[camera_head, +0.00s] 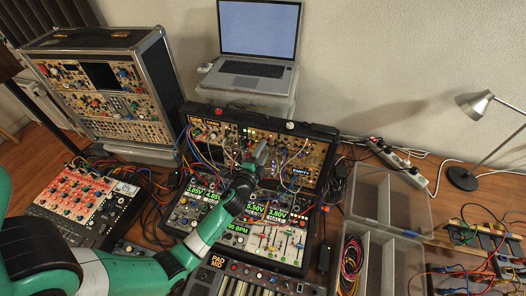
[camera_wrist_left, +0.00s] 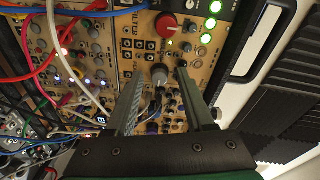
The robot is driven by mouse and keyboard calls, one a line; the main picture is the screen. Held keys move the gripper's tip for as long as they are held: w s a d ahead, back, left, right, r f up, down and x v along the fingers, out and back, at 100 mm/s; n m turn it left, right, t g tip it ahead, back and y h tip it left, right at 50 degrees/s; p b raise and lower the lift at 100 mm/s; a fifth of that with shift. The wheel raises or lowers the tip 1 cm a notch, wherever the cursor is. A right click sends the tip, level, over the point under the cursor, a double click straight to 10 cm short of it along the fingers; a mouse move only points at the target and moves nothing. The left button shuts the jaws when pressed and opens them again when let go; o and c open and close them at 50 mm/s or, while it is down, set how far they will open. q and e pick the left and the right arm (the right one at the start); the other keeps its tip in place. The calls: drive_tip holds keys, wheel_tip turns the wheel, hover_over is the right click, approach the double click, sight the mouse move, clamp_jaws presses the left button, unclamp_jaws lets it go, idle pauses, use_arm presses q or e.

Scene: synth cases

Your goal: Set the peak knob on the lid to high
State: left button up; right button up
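The open synth case's lid (camera_head: 326,131) stands upright at the back of the table, filled with brown panels, knobs and patch cables. My left gripper (camera_head: 260,150) is in front of the lid's middle. In the left wrist view its two fingers (camera_wrist_left: 160,80) are apart, one on each side of a grey knob (camera_wrist_left: 160,73), with a gap seeming to show beside it. A large red knob (camera_wrist_left: 166,25) sits above it. A panel reads partly "FILTER" (camera_wrist_left: 126,35). My right gripper is out of view.
Patch cables (camera_wrist_left: 55,45) hang close left of the fingers. The case's lower half (camera_head: 290,245) holds lit displays and sliders. A laptop (camera_head: 255,70) stands behind the lid. A clear divided bin (camera_head: 385,215) and a lamp (camera_head: 480,105) are to the right.

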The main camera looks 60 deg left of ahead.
use_arm(q)
drive_tip(key=v, duration=1.1)
drive_tip(key=shift+s+d, duration=0.15)
drive_tip(key=shift+s, duration=0.05)
drive_tip(key=shift+d, duration=0.1)
